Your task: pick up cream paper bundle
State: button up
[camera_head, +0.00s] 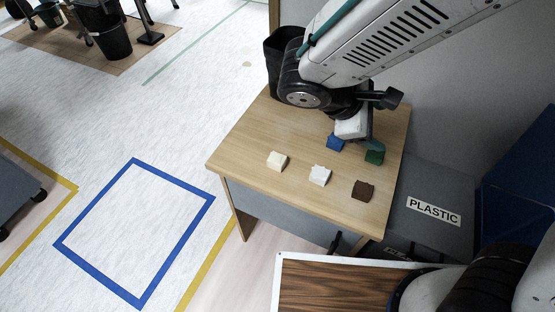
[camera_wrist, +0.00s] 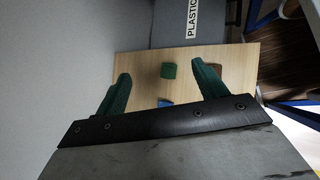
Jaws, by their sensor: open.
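A cream paper bundle (camera_head: 277,161) lies on the wooden table (camera_head: 235,150), left of the other bundles in the head view. A white bundle (camera_head: 320,176) lies to its right. My gripper (camera_head: 360,143) is above the far right part of the table, by the blue bundle (camera_head: 336,142) and the green bundle (camera_head: 374,154), apart from the cream one. In the wrist view its green fingers (camera_wrist: 162,92) are spread with nothing between them. The green bundle (camera_wrist: 168,71) and part of the blue bundle (camera_wrist: 165,104) show beyond them. I cannot make out the cream bundle there.
A brown bundle (camera_head: 363,190) lies near the table's right front. A dark bin (camera_head: 283,55) stands at the back left of the table. A grey box labelled PLASTIC (camera_head: 432,210) is right of it. The floor to the left has a blue taped square (camera_head: 135,232).

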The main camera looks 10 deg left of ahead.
jog(key=a+f+n+t, duration=0.6)
jog(key=a+f+n, duration=0.3)
jog(key=a, duration=0.4)
jog(key=n+t+y, duration=0.3)
jog(key=n+y, duration=0.1)
jog(key=n, duration=0.3)
send_near(274, 165)
jog(key=x, duration=0.3)
jog(key=shift+w+d+f, duration=0.1)
jog(key=shift+d+f, duration=0.2)
jog(key=shift+d, duration=0.2)
jog(key=shift+w+f, duration=0.25)
jog(key=x, duration=0.7)
jog(key=shift+w+a+r, duration=0.25)
jog(key=shift+a+r, duration=0.1)
jog(key=c, duration=1.1)
